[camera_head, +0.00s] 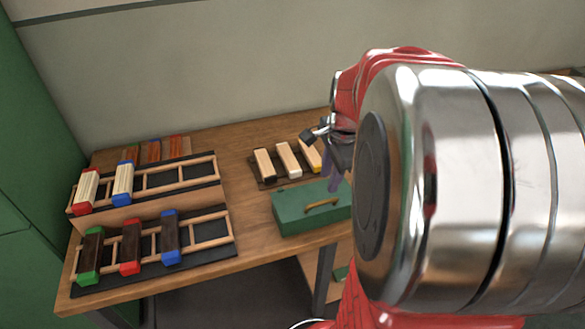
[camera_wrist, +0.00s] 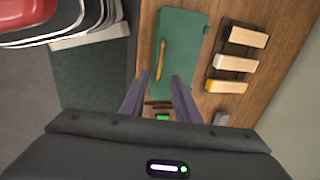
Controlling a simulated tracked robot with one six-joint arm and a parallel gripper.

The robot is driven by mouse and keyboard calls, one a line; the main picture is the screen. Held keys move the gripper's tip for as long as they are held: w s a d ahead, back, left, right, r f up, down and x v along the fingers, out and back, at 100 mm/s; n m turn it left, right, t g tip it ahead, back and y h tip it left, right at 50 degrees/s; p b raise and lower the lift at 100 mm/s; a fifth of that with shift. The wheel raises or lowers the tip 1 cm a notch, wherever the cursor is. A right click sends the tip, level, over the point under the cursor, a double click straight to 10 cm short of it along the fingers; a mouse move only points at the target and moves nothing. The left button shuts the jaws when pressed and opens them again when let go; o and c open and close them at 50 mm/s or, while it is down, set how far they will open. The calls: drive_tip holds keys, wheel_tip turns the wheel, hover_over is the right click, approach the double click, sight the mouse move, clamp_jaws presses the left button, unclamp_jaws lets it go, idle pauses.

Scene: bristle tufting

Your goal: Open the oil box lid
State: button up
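The green oil box (camera_head: 290,217) stands near the front edge of the wooden table, with its lid shut. A curved wooden handle (camera_head: 322,204) sits on its lid. The box also shows in the wrist view (camera_wrist: 187,25), with the handle (camera_wrist: 161,60) running along its left part. My gripper (camera_head: 335,184) hangs at the right end of the box in the head view. The fingers do not clearly touch the box or handle. My arm hides the box's right end in the head view.
Several pale blocks (camera_head: 289,160) with coloured ends lie on a dark tray just behind the box. Racks (camera_head: 200,225) of coloured-end blocks fill the table's left side. Bare table (camera_head: 240,190) lies between racks and box. A green cabinet (camera_head: 35,150) stands at far left.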

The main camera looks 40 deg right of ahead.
sight(323, 202)
drive_tip(key=f, duration=0.3)
drive_tip(key=w+f, duration=0.1)
drive_tip(key=f, duration=0.2)
drive_tip(key=w+f, duration=0.1)
drive_tip(key=f, duration=0.3)
drive_tip(key=shift+d, duration=0.25)
clamp_jaws()
drive_tip(key=shift+s, duration=0.1)
drive_tip(key=shift+d+f, duration=0.1)
drive_tip(key=shift+d, duration=0.1)
drive_tip(key=shift+a, duration=0.15)
